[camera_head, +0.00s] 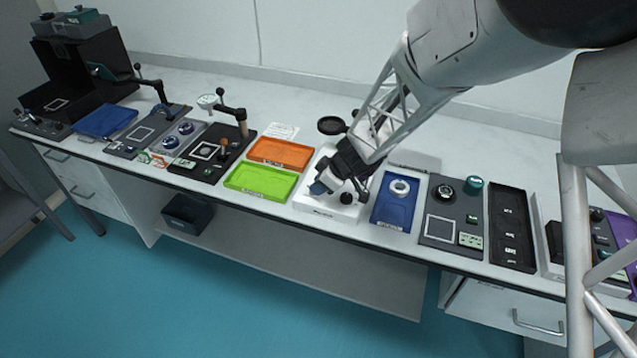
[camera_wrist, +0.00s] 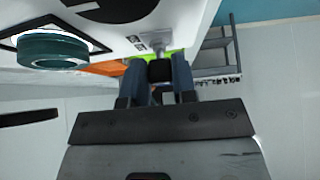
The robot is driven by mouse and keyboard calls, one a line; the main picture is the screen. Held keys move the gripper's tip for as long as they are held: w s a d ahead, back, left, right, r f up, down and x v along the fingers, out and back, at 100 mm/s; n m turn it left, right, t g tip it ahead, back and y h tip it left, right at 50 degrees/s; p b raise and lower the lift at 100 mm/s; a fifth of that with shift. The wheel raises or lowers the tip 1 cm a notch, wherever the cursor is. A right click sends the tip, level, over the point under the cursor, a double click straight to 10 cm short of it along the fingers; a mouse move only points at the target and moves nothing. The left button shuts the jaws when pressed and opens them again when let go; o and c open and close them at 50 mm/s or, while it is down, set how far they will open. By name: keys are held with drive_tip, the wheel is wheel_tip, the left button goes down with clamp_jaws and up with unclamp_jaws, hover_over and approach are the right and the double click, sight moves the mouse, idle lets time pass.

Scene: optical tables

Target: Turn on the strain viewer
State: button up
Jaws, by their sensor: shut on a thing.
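The white device at mid-bench, which I take for the strain viewer (camera_head: 325,207), has a black round knob (camera_head: 346,198) on its front right. My gripper (camera_head: 322,186) is low over the front left of this device, and my wrist hides much of its top. In the wrist view my gripper (camera_wrist: 159,78) has its two blue-grey fingers on either side of a small black block (camera_wrist: 159,70), shut on it. The block is by a grey fitting on the white surface. A dark teal ring (camera_wrist: 55,50) shows at the left of the wrist view.
A green tray (camera_head: 262,181) and an orange tray (camera_head: 280,152) lie left of the device. A blue tray (camera_head: 391,212) with a white ring is close on the right. A dark round lens (camera_head: 331,125) stands behind. The bench's front edge is near.

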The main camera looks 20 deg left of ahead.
drive_tip(key=shift+d, duration=0.1)
idle(0.4)
drive_tip(key=o, duration=0.9)
drive_tip(key=shift+d, duration=0.1)
drive_tip(key=v, duration=0.7)
drive_tip(key=shift+d+r, duration=0.15)
drive_tip(key=shift+d, duration=0.15)
drive_tip(key=shift+r, duration=0.1)
